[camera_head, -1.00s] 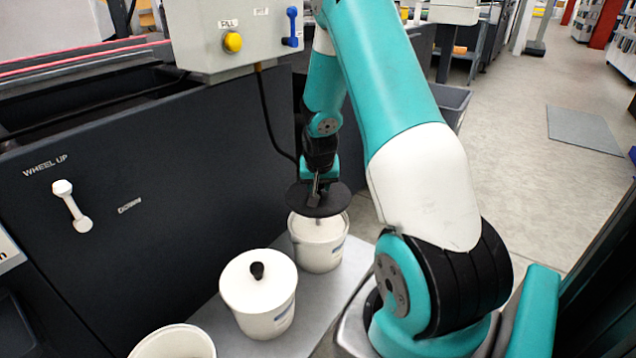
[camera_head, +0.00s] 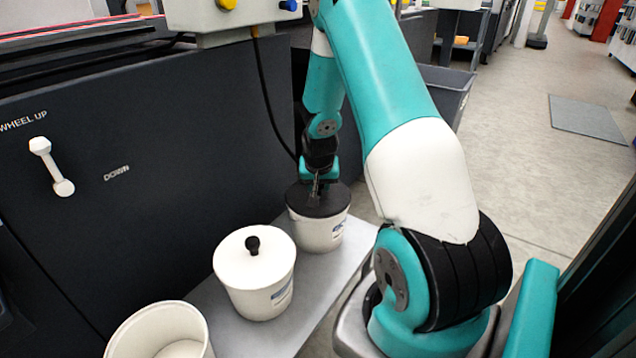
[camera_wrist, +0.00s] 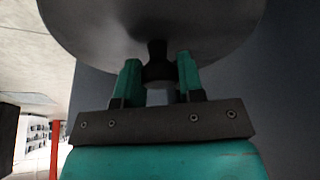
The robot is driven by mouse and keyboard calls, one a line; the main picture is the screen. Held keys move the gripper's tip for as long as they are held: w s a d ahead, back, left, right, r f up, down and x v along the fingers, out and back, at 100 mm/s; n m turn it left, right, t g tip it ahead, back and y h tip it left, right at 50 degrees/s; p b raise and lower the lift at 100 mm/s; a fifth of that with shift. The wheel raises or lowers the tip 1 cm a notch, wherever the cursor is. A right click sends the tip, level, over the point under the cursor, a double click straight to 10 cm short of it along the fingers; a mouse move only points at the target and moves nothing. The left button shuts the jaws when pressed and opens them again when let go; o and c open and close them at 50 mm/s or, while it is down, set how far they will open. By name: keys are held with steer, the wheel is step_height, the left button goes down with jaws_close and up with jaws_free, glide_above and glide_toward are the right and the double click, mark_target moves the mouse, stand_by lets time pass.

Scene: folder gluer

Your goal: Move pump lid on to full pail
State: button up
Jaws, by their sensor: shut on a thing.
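My gripper (camera_head: 318,184) is shut on the knob of the dark round pump lid (camera_head: 328,203). In the wrist view, my gripper's two green fingers (camera_wrist: 158,72) stand either side of the black knob, with the wide disc of the lid (camera_wrist: 150,22) beyond. The lid sits level at the rim of the farthest white pail (camera_head: 320,234) and covers its opening. I cannot tell whether it is fully seated, and the pail's contents are hidden.
A white pail (camera_head: 262,302) with a white lid and black knob (camera_head: 252,245) stands in the middle. An open white pail (camera_head: 165,315) stands nearest. All stand on a grey board (camera_head: 318,285) beside the dark machine (camera_head: 170,215), which has a white lever (camera_head: 51,166).

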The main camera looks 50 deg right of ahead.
steer(key=o, duration=1.2)
steer(key=shift+r, duration=0.1)
steer(key=p+v, duration=0.5)
steer(key=v, duration=1.2)
steer(key=shift+r+p, duration=0.15)
steer(key=shift+p, duration=0.25)
steer(key=shift+s, duration=0.1)
